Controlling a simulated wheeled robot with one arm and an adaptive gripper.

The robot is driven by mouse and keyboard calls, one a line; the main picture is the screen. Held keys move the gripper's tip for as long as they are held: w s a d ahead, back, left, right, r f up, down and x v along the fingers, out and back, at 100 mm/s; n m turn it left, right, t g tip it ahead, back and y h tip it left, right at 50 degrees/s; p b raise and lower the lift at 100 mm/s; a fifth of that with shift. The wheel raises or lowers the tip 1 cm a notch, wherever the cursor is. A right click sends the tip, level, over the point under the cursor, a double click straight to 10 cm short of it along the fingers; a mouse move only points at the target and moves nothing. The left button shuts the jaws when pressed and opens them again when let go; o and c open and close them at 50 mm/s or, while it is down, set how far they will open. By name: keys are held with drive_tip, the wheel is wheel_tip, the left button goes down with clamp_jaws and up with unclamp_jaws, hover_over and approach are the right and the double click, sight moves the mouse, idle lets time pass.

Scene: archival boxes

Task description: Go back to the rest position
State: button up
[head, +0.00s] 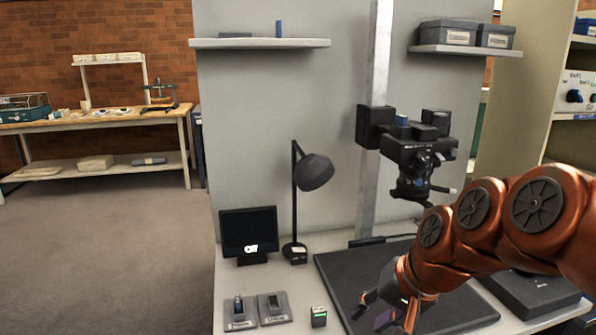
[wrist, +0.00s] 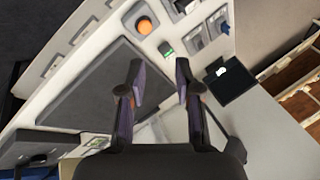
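My gripper (head: 382,308) is at the lower middle of the head view, above the left part of the dark mat on the desk. In the wrist view my gripper (wrist: 158,75) is open, with its two fingers apart and nothing between them. My orange arm reaches in from the right of the head view. The dark mat (head: 345,280) lies flat on the light desk; it also shows in the wrist view (wrist: 90,90).
A camera on a column (head: 420,150) hangs above the mat. A black lamp (head: 316,172), a small monitor (head: 249,235), labelled holders (head: 274,308) and a small green-lit box (head: 319,317) stand on the left part of the desk. Open floor (head: 110,250) lies further left.

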drive_tip(key=s+d+f+n+g+h, duration=0.25)
drive_tip(key=s+f, duration=0.35)
drive_tip(key=s, duration=0.4)
drive_tip(key=s+d+f+n+g+h, duration=0.1)
drive_tip(key=s+d+f+g, duration=0.25)
drive_tip(key=s+f, duration=0.5)
wheel_tip(320, 180, up, 29)
drive_tip(key=s+p, duration=0.2)
drive_tip(key=p, duration=2.3)
drive_tip(key=shift+s+f, duration=0.15)
